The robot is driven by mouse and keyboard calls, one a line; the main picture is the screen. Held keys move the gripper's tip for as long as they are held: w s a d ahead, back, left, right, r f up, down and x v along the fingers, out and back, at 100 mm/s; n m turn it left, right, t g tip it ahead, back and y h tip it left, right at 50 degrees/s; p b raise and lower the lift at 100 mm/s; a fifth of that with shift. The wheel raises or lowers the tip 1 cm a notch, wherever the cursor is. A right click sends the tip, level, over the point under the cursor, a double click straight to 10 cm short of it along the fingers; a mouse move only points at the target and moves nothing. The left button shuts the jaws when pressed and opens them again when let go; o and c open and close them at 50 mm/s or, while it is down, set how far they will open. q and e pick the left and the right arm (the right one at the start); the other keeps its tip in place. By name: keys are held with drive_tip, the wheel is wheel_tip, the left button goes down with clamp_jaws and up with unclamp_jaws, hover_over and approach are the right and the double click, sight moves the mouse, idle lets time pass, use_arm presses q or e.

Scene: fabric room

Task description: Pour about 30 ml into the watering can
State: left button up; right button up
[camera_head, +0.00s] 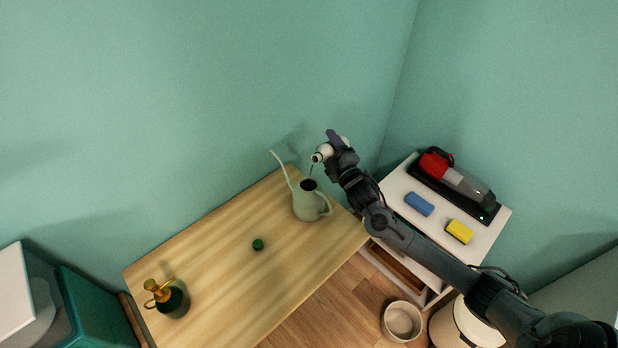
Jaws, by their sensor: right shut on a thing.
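The pale green watering can (306,206) stands upright at the far right part of the wooden table (215,265), its long thin spout pointing up and left and its dark top opening showing. My right gripper (338,150) is shut on a white bottle (324,152), partly hidden by the fingers. The bottle is tilted, mouth down and left, above and slightly right of the can's opening. A thin dark stream seems to run from its mouth toward the opening. A small green cap (258,244) lies on the table. My left gripper is not in view.
A dark green sprayer with a brass top (172,299) stands at the table's near left. A white side unit (398,189) holds a red handheld vacuum (436,163), a blue block (419,204) and a yellow sponge (459,231). A pale bin (402,321) stands on the floor.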

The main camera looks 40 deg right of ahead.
drive_tip(key=shift+a+r+m+p, duration=0.1)
drive_tip(key=shift+r+m+p, duration=0.45)
drive_tip(key=shift+r+m, duration=0.05)
drive_tip(key=shift+a+f+g, duration=0.15)
drive_tip(key=shift+f+g, duration=0.15)
drive_tip(key=shift+f, duration=0.05)
drive_tip(key=shift+r+m+p, duration=0.1)
drive_tip(key=shift+m+p, duration=0.2)
drive_tip(key=shift+p, duration=0.1)
drive_tip(key=shift+s+g+p, duration=0.1)
drive_tip(key=shift+g+p, duration=0.2)
drive_tip(key=shift+p, duration=0.05)
drive_tip(key=shift+a+f+m+p, duration=0.3)
drive_tip(key=shift+f+m+p, duration=0.15)
drive_tip(key=shift+f+m, duration=0.2)
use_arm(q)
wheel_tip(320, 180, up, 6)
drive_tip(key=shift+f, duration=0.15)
use_arm(e)
drive_tip(key=shift+f+g, duration=0.2)
drive_tip(key=shift+g, duration=0.1)
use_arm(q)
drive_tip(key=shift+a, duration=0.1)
